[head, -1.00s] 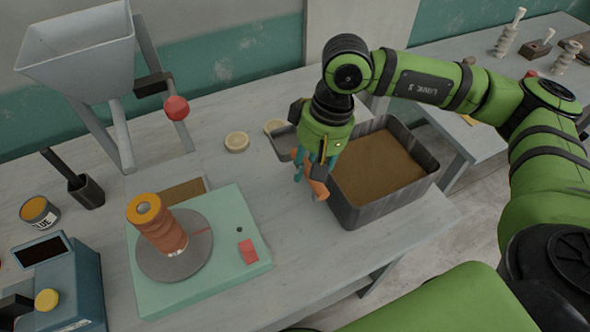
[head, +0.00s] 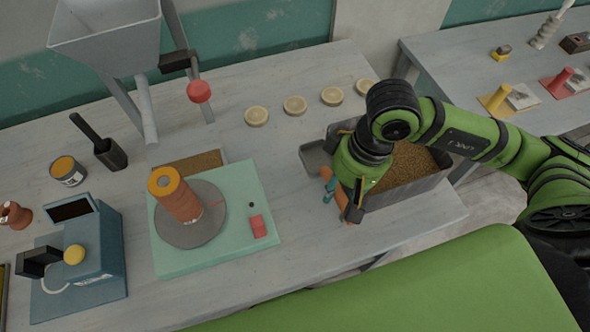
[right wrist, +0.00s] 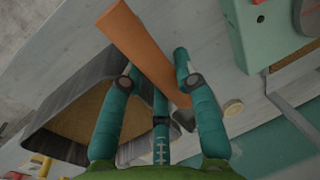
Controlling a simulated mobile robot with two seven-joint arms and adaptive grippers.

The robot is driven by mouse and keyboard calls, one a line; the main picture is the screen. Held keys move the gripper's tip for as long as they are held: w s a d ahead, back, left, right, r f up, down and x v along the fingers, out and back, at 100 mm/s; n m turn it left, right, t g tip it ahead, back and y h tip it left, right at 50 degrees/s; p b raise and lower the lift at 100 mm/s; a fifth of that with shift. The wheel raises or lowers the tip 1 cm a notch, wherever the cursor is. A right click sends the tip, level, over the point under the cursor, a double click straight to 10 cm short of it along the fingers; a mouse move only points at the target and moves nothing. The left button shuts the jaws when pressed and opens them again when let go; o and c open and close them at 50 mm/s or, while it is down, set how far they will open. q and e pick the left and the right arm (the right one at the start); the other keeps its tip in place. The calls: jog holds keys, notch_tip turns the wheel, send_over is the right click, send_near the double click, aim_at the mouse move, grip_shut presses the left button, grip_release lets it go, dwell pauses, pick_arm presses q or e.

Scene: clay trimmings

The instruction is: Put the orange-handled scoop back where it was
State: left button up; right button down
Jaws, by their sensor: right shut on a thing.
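My right gripper (head: 338,194) is shut on the orange handle of the scoop. The scoop's grey pan (head: 316,157) shows left of the gripper in the head view, by the left side of a grey tray (head: 408,196) of brown granules. In the right wrist view, the orange handle (right wrist: 142,45) slants between the teal fingers (right wrist: 158,100), with a grey part of the scoop (right wrist: 184,120) at its lower end. Gripper and arm hide much of the tray's left side. My left gripper is not in view.
Several pale round discs (head: 294,105) lie in a row behind the tray. A mint-green wheel base (head: 240,255) with an orange spool-like stack (head: 175,195) stands to the left. A hopper stand (head: 105,35) is at the back left. Bare tabletop (head: 285,205) lies between base and tray.

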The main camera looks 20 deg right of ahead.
jog(key=shift+s+a+r, duration=0.1)
jog(key=shift+s+r, duration=0.1)
jog(key=shift+s, duration=0.75)
jog(key=shift+f, duration=0.1)
jog(key=w+a+f, duration=0.1)
jog(key=w+f, duration=0.1)
jog(key=w, duration=0.1)
jog(key=w+a+f+b, duration=0.1)
jog(key=w+f, duration=0.1)
jog(key=w, duration=0.2)
jog(key=w+a+f+b, duration=0.1)
jog(key=w+a+f, duration=0.1)
jog(key=w, duration=0.1)
jog(key=shift+w+f, duration=0.35)
jog(key=shift+f, duration=0.05)
notch_tip(320, 180, down, 4)
jog(key=shift+r+p, duration=0.1)
jog(key=shift+p, duration=0.95)
jog(key=shift+f, duration=0.2)
